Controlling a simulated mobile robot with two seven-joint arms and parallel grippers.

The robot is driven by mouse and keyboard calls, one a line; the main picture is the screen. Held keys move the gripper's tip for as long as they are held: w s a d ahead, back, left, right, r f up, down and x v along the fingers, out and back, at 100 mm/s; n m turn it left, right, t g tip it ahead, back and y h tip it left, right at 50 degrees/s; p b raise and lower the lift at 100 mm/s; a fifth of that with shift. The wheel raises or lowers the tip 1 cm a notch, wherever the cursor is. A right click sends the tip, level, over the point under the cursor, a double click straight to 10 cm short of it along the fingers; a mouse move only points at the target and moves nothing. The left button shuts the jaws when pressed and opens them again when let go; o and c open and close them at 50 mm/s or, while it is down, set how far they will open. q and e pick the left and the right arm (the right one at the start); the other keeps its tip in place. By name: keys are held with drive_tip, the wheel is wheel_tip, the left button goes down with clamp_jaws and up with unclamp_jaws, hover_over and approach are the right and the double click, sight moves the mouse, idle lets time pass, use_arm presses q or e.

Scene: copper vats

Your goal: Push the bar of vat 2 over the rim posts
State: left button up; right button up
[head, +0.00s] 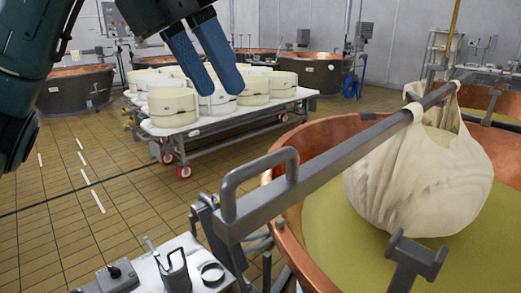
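A grey bar (345,152) with a loop handle (258,182) at its near end slants across the copper vat (322,140) on the right. The near end overhangs the vat's left rim. A pale cloth bundle (415,190) hangs from the bar over yellowish liquid (335,235). A grey forked post (412,262) stands at the lower right, apart from the bar. A small grey piece (368,116) shows at the far rim. My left gripper (220,91) is at the top, left of and above the handle, with its blue fingers slightly apart and empty. My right gripper is out of view.
A wheeled table (232,122) with several white round moulds stands behind. A white-topped unit (160,272) with fittings is at the lower left beside the vat. More copper vats (75,90) line the back. The tiled floor at left is clear.

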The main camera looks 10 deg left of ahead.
sight(259, 159)
use_arm(q)
drive_tip(key=x, duration=1.1)
drive_tip(key=shift+c, duration=0.4)
clamp_jaws()
